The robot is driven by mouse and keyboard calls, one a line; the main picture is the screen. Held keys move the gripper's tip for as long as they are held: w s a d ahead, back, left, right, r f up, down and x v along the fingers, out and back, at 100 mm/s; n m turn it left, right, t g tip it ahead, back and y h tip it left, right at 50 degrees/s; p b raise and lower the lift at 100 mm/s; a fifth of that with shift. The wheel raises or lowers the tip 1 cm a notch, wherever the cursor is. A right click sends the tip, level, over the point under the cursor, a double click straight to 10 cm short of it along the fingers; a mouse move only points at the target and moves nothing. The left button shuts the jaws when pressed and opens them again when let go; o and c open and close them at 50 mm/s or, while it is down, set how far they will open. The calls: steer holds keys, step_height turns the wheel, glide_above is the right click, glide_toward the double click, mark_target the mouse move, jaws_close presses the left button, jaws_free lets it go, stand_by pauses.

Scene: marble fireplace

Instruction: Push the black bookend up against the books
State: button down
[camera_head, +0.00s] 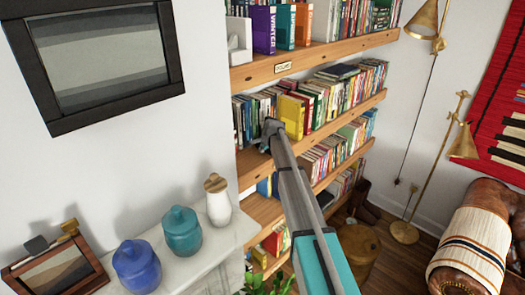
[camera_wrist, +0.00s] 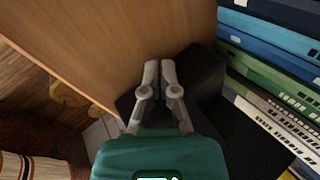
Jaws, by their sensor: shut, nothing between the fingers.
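The black bookend (camera_wrist: 203,76) shows in the wrist view as a dark upright block, with a dark flat area below it to the right. The row of books (camera_wrist: 270,50), with blue, green and white spines, stands just right of it. I cannot tell whether bookend and books touch. My gripper (camera_wrist: 160,66) is shut and empty, its fingertips at the left side of the bookend. In the head view my gripper (camera_head: 271,127) is at the left part of the middle shelf, in front of the books (camera_head: 292,115). The bookend is not clearly made out there.
The wooden middle shelf (camera_head: 360,108) runs between an upper shelf (camera_head: 330,50) and lower ones. A mantel (camera_head: 215,240) with a blue jar (camera_head: 137,265), a teal jar (camera_head: 182,230) and a white bottle (camera_head: 218,207) is left of my arm. A brass lamp (camera_head: 462,145) stands right.

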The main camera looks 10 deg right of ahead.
steer(key=shift+w+d, duration=0.75)
steer(key=shift+d, duration=0.3)
steer(key=shift+w+d, duration=0.75)
steer(key=shift+d, duration=0.25)
steer(key=shift+s+a, duration=0.55)
steer(key=shift+a, duration=0.2)
steer(key=shift+s+a, duration=0.5)
steer(key=shift+a, duration=0.25)
steer(key=shift+s, duration=0.1)
steer(key=s+d, duration=0.8)
steer(key=s, duration=0.3)
steer(key=shift+d, duration=0.15)
steer(key=shift+s+f, duration=0.1)
steer(key=s+a+f+n+g+b, duration=0.2)
steer(key=s+a+f+n, duration=0.1)
steer(key=s, duration=0.9)
steer(key=s+a+f+n+g+h+b, duration=0.1)
steer(key=s+n, duration=0.5)
steer(key=s, duration=0.7)
steer(key=s+a+f+n+g+h+b, duration=0.1)
steer(key=s+a+f+n+g+b, duration=0.2)
steer(key=s, duration=1)
step_height(320, 180, down, 3)
steer(key=a+n+b, duration=0.1)
steer(key=a+n, duration=0.1)
steer(key=shift+a+f+b, duration=0.2)
steer(key=shift+a+b, duration=0.2)
steer(key=shift+s, duration=0.15)
